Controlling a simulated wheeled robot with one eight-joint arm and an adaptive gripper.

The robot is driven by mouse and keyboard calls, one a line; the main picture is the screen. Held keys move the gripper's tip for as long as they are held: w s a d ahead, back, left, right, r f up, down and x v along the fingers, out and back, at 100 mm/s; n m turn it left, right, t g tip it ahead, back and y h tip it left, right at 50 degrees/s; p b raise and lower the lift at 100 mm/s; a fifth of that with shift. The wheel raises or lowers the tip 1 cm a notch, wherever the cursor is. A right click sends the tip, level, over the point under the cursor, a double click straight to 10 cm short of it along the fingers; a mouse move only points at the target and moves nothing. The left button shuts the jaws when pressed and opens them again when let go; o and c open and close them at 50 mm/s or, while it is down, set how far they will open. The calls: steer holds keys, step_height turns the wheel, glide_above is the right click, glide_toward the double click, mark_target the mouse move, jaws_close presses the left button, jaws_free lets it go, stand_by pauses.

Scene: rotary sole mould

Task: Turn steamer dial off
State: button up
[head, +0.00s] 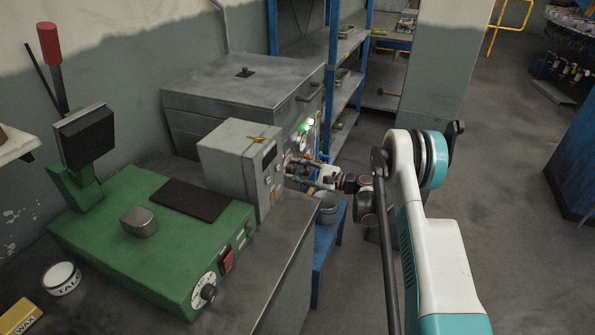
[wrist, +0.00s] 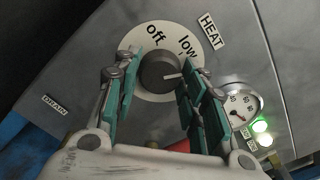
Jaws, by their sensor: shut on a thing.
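The steamer dial (wrist: 160,72) is a dark round knob on a white disc marked "off" and "low", under a HEAT label (wrist: 209,30). Its white pointer line points right, on the far side of "low" from "off". My gripper (wrist: 157,92) has its teal-padded fingers on either side of the knob and is shut on it. In the head view my gripper (head: 305,170) is at the front of the grey steamer (head: 240,90), beside a smaller grey box. The dial cannot be made out there.
A gauge (wrist: 240,106) and lit green lamps (wrist: 261,126) sit right of the dial, close to the right finger. The grey control box (head: 240,165) and green machine (head: 130,240) stand on the bench, left of my arm. Blue shelving (head: 345,60) is behind. Open floor lies to the right.

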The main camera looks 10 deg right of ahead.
steer(key=n, duration=0.4)
steer(key=shift+n, duration=0.3)
steer(key=n, duration=0.3)
steer(key=shift+n, duration=0.4)
steer(key=n, duration=0.4)
steer(key=shift+n, duration=2.1)
steer(key=o, duration=1.1)
steer(key=shift+c, duration=0.2)
steer(key=v, duration=1.2)
